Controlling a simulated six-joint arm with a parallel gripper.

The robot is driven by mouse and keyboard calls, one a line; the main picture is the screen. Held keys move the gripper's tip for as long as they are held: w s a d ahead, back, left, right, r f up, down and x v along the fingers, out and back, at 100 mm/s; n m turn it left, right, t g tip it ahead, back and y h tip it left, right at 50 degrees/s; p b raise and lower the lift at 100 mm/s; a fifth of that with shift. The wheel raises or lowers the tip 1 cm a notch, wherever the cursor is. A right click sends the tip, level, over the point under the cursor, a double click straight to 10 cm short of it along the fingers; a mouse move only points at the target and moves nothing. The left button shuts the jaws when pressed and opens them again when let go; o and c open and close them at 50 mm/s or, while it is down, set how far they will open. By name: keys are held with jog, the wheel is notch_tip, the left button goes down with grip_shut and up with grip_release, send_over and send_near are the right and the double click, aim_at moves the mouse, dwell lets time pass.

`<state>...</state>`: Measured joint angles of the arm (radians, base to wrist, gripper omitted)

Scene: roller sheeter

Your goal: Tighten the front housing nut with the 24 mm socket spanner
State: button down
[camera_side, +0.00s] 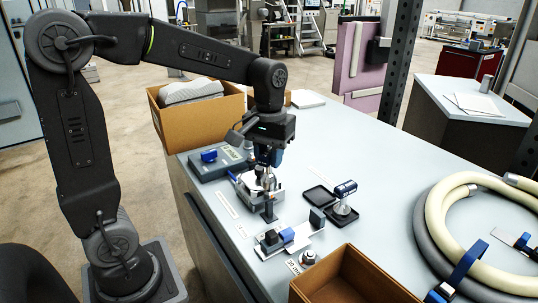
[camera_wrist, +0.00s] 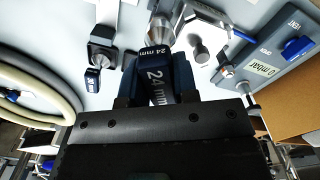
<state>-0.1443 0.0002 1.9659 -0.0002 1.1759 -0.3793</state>
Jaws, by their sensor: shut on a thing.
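My gripper (camera_side: 268,160) points down over the metal housing (camera_side: 262,184) on the bench. In the wrist view my gripper (camera_wrist: 156,80) is shut on the dark blue handle of the 24 mm socket spanner (camera_wrist: 154,52), whose white "24 mm" marking faces the camera. The spanner's bright metal socket (camera_wrist: 160,29) extends beyond the handle, away from the jaws. The front housing nut cannot be made out. Whether the socket sits on it or just above it, I cannot tell.
A grey box with a blue knob (camera_side: 209,155) is left of the housing. Cardboard boxes stand at front (camera_side: 350,280) and back (camera_side: 196,115).

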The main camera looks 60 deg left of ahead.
jog(key=shift+f, duration=1.4)
dwell(0.4)
jog(key=m, duration=0.3)
jog(key=shift+m, duration=0.3)
jog(key=shift+m, duration=1.8)
